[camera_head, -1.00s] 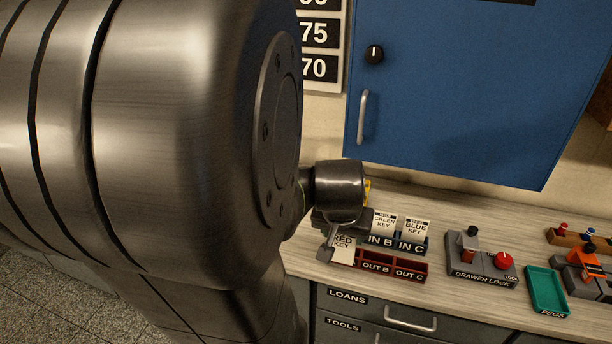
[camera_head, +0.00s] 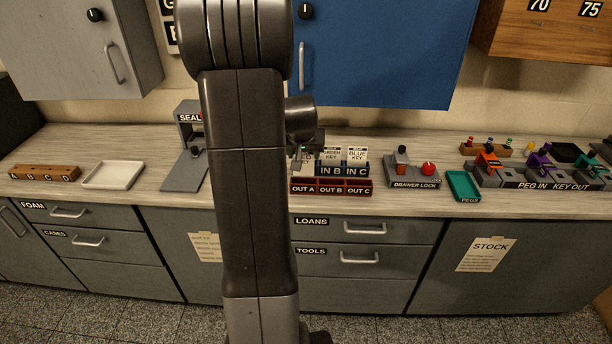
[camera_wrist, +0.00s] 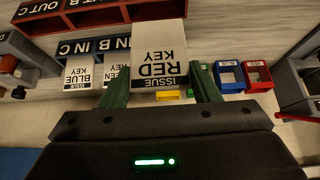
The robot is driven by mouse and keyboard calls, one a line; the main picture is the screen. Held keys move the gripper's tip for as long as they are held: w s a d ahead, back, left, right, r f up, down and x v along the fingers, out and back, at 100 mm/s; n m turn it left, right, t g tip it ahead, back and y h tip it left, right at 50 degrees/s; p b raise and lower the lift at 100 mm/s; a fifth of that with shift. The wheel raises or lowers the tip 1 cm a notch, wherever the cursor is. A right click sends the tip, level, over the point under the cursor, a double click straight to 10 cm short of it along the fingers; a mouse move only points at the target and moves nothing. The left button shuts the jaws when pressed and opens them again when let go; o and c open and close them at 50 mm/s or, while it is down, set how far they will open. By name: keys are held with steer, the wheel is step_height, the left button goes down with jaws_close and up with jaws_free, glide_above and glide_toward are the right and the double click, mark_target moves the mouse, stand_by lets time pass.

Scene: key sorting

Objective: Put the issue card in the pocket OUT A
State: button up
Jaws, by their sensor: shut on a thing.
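The white issue card, marked RED KEY (camera_wrist: 160,55), is between the two green fingers of my gripper (camera_wrist: 160,86) in the wrist view. My gripper is shut on it. In the head view my gripper (camera_head: 307,150) is above the counter by the key racks, and the card (camera_head: 306,157) is partly hidden. The dark red rack (camera_head: 331,193) has pockets OUT A, OUT B and OUT C; OUT A (camera_head: 303,190) is its left one. In the wrist view the card's far end overlaps the rack (camera_wrist: 112,17); I cannot tell if it touches.
Behind the red rack, the IN rack (camera_head: 343,170) holds the green key card (camera_head: 331,155) and blue key card (camera_head: 358,155). The drawer lock block (camera_head: 414,178) and teal tray (camera_head: 463,186) stand to the right.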

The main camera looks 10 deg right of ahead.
mark_target(303, 167)
steer(key=shift+f, duration=2.65)
steer(key=shift+f, duration=0.1)
steer(key=shift+f+b, duration=0.15)
steer(key=shift+b, duration=0.25)
steer(key=o, duration=1)
steer(key=shift+c, duration=0.2)
steer(key=shift+r, duration=0.2)
steer(key=shift+s+r+p, duration=0.1)
steer(key=shift+r+p, duration=0.15)
steer(key=shift+p, duration=0.05)
steer(key=v, duration=1.1)
steer(key=shift+s+r, duration=0.2)
steer(key=shift+r, duration=0.05)
